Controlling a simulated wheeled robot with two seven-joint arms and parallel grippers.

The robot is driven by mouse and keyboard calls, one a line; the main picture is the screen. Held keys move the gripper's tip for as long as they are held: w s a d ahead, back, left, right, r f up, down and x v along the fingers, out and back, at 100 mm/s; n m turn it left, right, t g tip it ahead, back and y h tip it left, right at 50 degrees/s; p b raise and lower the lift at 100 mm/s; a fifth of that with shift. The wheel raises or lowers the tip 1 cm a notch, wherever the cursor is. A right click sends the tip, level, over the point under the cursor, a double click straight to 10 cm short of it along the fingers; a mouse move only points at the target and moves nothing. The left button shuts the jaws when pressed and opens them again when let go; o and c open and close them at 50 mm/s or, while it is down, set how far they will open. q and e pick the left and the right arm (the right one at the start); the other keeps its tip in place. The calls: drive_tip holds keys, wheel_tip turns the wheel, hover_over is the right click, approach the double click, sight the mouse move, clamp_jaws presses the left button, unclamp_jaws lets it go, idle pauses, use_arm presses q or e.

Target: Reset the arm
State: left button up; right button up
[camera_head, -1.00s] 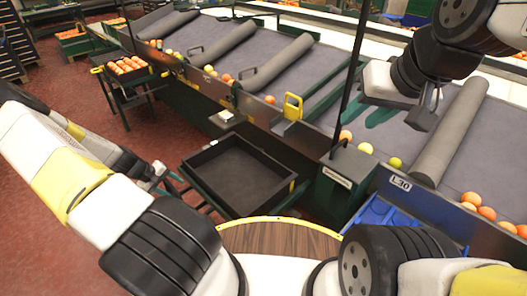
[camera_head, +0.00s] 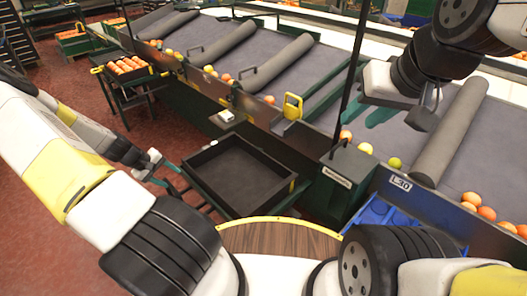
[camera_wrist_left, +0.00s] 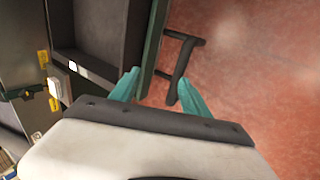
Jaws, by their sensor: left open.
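My left gripper (camera_head: 168,172) is just left of the empty black tray, above the red floor. Its two teal fingers are apart with nothing between them; the left wrist view shows the same open fingers (camera_wrist_left: 157,88), with part of the tray stand and the floor beyond. My right gripper (camera_head: 378,108) is at the upper right, above the grey sorting belt. Its teal fingers show partly beneath the wrist; whether they are open or shut is unclear.
The black tray (camera_head: 285,194) sits on a green stand close to my left gripper. Oranges (camera_head: 478,207) lie along the belt edge. A blue crate (camera_head: 376,211) is at centre right. A cart of oranges (camera_head: 126,66) stands further back. Red floor is open at left.

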use_arm(q)
drive_tip(key=shift+r, duration=0.65)
drive_tip(key=d+r+m+y, duration=0.1)
drive_tip(key=d+r+m, duration=0.1)
drive_tip(key=d+r, duration=0.45)
drive_tip(key=s+d+r+m+g+y, duration=0.1)
drive_tip(key=d+r+m, duration=0.15)
drive_tip(key=r, duration=0.75)
drive_tip(key=d+r+m+y, duration=0.1)
drive_tip(key=d+r+m, duration=0.1)
drive_tip(key=d+r, duration=0.5)
drive_tip(key=s+d+r+m+t, duration=0.1)
drive_tip(key=s+d+r+m, duration=0.1)
drive_tip(key=s+d+r, duration=0.3)
drive_tip(key=s+d+r+m+t+h, duration=0.1)
drive_tip(key=s+d+r+m, duration=0.1)
drive_tip(key=s+d+r, duration=0.4)
drive_tip(key=shift+s+d+r+t, duration=0.2)
drive_tip(key=shift+s+r+t, duration=0.2)
drive_tip(key=shift+s+r, duration=2.8)
drive_tip(key=shift+s+f, duration=0.3)
